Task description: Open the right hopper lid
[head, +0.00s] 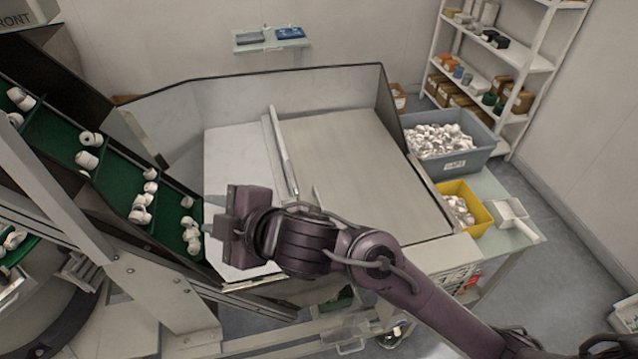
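The hopper (320,71) is a wide bin with pale upright walls and a dark rim in the middle of the head view. Its right lid (365,165) is a flat grey-beige panel that lies down over the right part. A long pale bar (282,150) runs along the lid's left edge. A smoother whitish panel (228,155) lies to the left of the bar. My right gripper (222,228) is over the front left part of the hopper, left of the right lid and apart from the bar. Its finger gap is not clear. My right forearm covers the lid's front left corner. My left gripper is not in view.
A green cleated conveyor (115,185) with white caps rises at the left. A grey bin (455,160) of white parts, a yellow bin (470,190) and a white scoop (510,215) stand right of the hopper. A shelf rack (505,60) is behind them.

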